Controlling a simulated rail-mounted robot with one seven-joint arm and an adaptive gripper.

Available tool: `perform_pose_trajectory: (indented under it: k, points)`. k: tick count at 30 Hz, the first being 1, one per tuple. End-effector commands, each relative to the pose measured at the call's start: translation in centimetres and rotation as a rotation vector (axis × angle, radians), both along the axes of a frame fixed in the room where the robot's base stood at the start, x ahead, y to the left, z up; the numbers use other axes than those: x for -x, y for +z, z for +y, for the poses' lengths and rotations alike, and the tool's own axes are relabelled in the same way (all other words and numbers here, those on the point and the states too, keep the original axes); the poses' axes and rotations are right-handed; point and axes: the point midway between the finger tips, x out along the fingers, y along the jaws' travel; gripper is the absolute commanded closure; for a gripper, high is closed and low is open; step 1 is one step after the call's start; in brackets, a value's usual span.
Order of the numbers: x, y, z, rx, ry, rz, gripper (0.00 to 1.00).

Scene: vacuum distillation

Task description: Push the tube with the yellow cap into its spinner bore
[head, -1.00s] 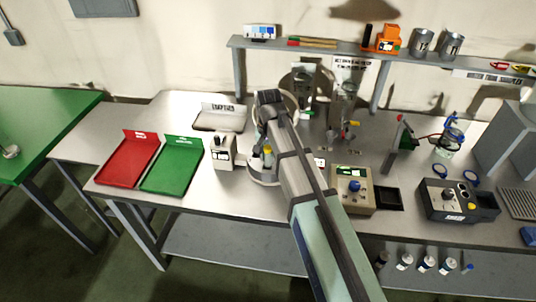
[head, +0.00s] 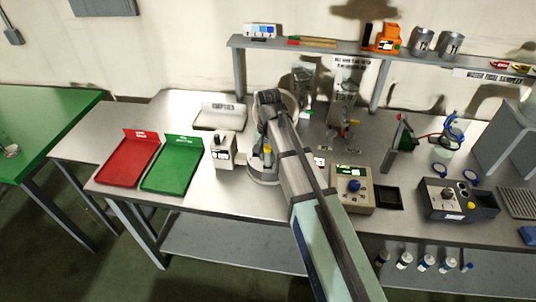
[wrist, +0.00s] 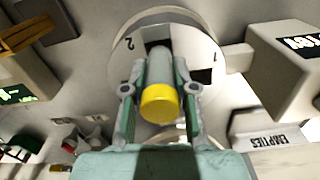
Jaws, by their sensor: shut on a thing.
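The tube with the yellow cap (wrist: 160,102) is in the wrist view, between the two fingers of my gripper (wrist: 160,95). My gripper is shut on it near the cap. The tube's far end points at the pale round spinner (wrist: 125,55), which bears the numbers 1 and 2 and dark square marks. I cannot tell how deep the tube sits in the bore, since the cap and fingers hide that. In the head view the spinner (head: 263,175) stands on the bench, partly covered by my arm, with a small yellow spot above it.
A white box (head: 223,152) stands just left of the spinner. Red (head: 128,172) and green (head: 172,178) trays lie further left. A control box with a blue knob (head: 352,190) stands to the right. An "EMPTIES" tray (head: 219,118) is behind.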

Motion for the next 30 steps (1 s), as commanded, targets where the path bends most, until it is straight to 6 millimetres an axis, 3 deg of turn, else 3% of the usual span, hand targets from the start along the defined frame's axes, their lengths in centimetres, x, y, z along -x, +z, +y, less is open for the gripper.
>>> perform_pose_trajectory:
  k: [30]
  points:
    - [0.0,-2.1,0.0,0.000,0.000,0.000,1.00]
